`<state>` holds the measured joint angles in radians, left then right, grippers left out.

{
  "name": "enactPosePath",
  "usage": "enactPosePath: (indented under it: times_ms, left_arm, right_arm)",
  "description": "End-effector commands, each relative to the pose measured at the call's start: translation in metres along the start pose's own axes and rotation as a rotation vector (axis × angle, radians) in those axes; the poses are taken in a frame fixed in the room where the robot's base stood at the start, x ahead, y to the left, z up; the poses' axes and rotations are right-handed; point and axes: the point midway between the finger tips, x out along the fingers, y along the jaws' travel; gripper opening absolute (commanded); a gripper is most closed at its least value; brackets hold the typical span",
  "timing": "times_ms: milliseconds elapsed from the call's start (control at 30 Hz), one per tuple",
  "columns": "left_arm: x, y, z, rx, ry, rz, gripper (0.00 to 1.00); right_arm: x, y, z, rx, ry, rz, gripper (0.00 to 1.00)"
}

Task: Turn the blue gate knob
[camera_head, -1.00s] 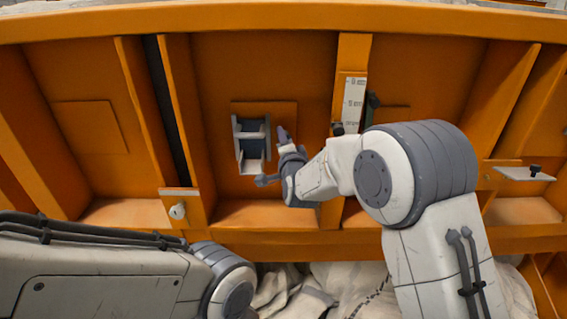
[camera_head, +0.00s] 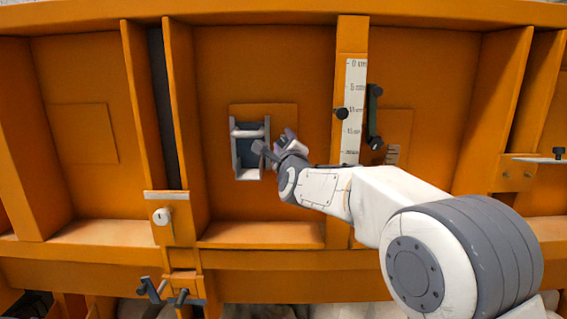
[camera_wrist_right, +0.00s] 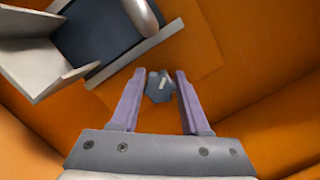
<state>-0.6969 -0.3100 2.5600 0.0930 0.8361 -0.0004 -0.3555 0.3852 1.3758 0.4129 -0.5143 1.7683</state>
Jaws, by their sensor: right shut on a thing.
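The blue gate knob (camera_wrist_right: 159,86) is a small lobed blue-grey knob with a pale mark on its face. In the right wrist view it sits between the two purple fingers of my right gripper (camera_wrist_right: 157,78), which is shut on it. In the head view, my right gripper (camera_head: 282,143) is at the right side of the grey-framed gate (camera_head: 238,155) on the orange wall, and it hides the knob. The gate's frame and pale ledge also show at the upper left of the wrist view (camera_wrist_right: 60,62). My left gripper is out of view.
A white centimetre scale (camera_head: 354,90) and a dark handle (camera_head: 375,115) stand right of the gate. Orange ribs (camera_head: 186,120) divide the wall into bays. A keyed lock plate (camera_head: 162,216) is at lower left. The panel above the gate is clear.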

Motion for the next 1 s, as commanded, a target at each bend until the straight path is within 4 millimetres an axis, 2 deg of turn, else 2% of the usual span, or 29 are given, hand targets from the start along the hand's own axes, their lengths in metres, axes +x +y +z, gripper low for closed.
enactPosePath:
  times_ms: [33, 100, 400, 700, 1000]
  left_arm:
    - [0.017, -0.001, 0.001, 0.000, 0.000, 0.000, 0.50]
    - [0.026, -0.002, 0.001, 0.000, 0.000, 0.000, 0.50]
    - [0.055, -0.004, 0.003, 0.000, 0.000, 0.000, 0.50]
    - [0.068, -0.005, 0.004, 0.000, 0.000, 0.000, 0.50]
    - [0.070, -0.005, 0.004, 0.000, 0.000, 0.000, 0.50]
  right_arm:
    - [-0.002, 0.006, -0.005, 0.044, 0.000, -0.010, 0.00]
    - [-0.002, 0.006, -0.005, 0.108, 0.000, -0.021, 0.00]
    - [-0.001, 0.003, -0.004, 0.339, 0.002, -0.062, 0.00]
    - [0.000, 0.000, -0.002, 0.472, 0.002, -0.085, 0.00]
    - [0.001, -0.001, -0.002, 0.512, 0.003, -0.092, 0.00]
